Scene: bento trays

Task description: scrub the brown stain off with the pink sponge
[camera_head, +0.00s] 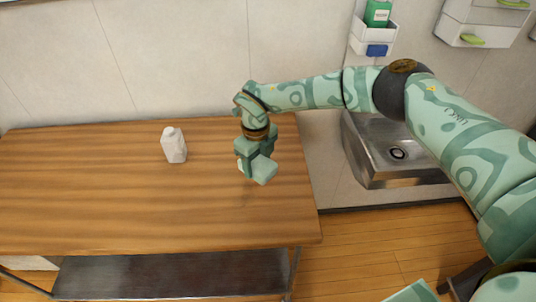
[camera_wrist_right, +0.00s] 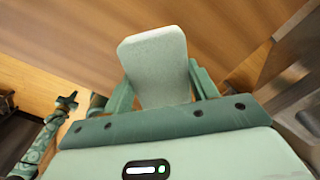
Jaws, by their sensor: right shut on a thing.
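My right gripper (camera_head: 258,168) is over the right part of the wooden table. In the right wrist view it (camera_wrist_right: 162,85) is shut on a pale green-grey, rounded flat block (camera_wrist_right: 155,62), which may be the sponge. The block looks pale green rather than pink. I see no pink sponge in either view. No brown stain stands out on the brown wood grain. A green arm with a small dark gripper (camera_wrist_right: 66,103), likely my left, shows at the left of the wrist view, too small to tell its jaws.
A white bottle (camera_head: 174,146) stands upright on the wooden table (camera_head: 90,190), left of my right gripper. A metal sink (camera_head: 375,170) is to the right. A wall holder (camera_head: 372,38) carries a green bottle (camera_head: 378,13) and a blue item (camera_head: 377,50). The table's left part is clear.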

